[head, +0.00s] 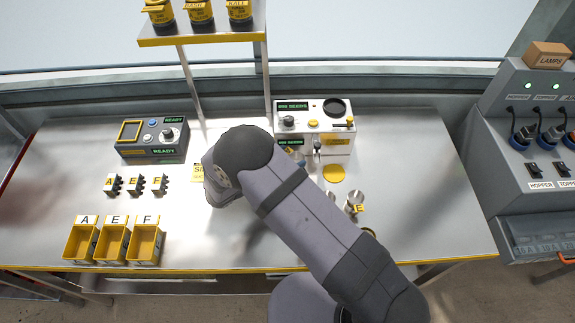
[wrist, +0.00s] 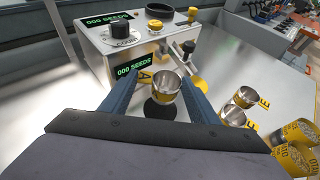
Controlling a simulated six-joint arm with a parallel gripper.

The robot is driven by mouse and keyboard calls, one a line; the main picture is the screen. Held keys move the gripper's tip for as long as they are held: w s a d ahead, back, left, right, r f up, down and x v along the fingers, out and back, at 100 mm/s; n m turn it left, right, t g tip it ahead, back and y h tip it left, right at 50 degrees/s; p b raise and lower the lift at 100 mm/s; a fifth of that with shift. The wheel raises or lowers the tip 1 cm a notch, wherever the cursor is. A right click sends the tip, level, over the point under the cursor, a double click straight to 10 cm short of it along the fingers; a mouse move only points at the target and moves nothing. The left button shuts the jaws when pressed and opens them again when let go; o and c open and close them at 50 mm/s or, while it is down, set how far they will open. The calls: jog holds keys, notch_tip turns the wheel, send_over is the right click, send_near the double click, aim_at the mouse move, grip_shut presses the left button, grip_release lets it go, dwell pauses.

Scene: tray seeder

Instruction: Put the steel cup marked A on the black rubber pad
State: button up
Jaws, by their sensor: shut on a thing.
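The steel cup marked A (wrist: 166,86) is between the two blue-grey fingers of my gripper (wrist: 163,80), which is shut on it. Its yellow A tag (wrist: 145,77) sticks out to the left, and the cup looks upright. The black rubber pad (wrist: 160,110) shows just below the cup in the wrist view, partly covered by it. I cannot tell whether the cup's base touches the pad. In the head view my arm hides the gripper, the cup and the pad.
The seed counter (head: 316,125) stands close behind the gripper. A yellow disc (head: 333,173) lies to its right. Other steel cups (wrist: 245,97) stand to the right, one tagged E. Yellow bins (head: 81,243) and a control box (head: 152,138) are at left.

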jog(key=shift+f+p, duration=0.55)
jog(key=shift+f, duration=1.45)
jog(key=shift+f, duration=0.15)
jog(key=o, duration=1.1)
jog(key=shift+c, duration=0.2)
jog(key=shift+r, duration=0.2)
jog(key=shift+s+a, duration=0.15)
jog(key=shift+a, duration=0.05)
jog(key=b+v, duration=0.3)
jog(key=v, duration=0.8)
jog(key=shift+s+b, duration=0.25)
jog(key=shift+b, duration=0.15)
jog(key=shift+a+r, duration=0.1)
jog(key=shift+a, duration=0.05)
